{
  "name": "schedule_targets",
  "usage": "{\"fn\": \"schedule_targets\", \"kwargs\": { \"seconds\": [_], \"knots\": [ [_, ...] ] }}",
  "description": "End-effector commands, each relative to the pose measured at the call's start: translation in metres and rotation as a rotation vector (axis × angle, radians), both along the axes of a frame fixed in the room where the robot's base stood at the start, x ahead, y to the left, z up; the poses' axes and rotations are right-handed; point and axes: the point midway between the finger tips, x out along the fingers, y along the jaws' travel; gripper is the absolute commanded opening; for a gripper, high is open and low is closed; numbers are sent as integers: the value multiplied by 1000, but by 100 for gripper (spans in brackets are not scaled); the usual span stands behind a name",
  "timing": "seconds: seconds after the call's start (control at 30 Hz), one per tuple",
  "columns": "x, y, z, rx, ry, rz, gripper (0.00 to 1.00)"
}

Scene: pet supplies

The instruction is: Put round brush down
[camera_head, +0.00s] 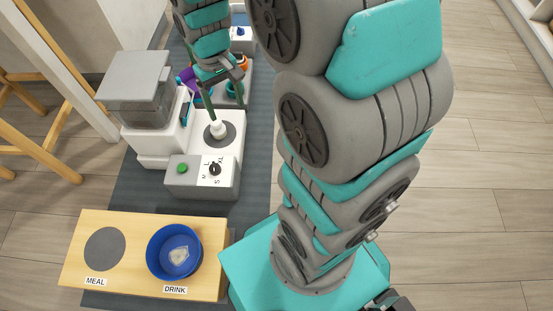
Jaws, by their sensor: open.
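A small white rounded piece (218,129), which looks like the round brush's head, rests upright on a dark grey disc (229,139) of the white and grey device. A thin dark stem seems to rise from it toward my gripper (221,90). My gripper points down just above it, jaws open. I cannot tell whether the stem is part of the brush or a finger. My arm hides the area to the right.
A white feeder (158,138) with a grey-lidded bin stands left of the disc. In front are a dial with a green button (182,169) and a wooden stand (211,237) holding a blue bowl (163,235). Purple, teal and orange items lie behind.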

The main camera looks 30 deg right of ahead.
Motion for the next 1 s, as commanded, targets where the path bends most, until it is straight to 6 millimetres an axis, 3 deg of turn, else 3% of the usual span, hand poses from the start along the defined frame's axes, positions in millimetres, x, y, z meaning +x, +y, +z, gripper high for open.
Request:
{"fn": "schedule_targets", "kwargs": {
  "seconds": [0.33,0.7,0.83,1.0],
  "knots": [
    [-98,-3,41,-8,29,-28,79],
    [-195,-4,56,-13,61,-62,79],
    [-213,-4,56,-14,70,-70,79],
    [-221,-4,56,-14,72,-74,79]
  ]
}}
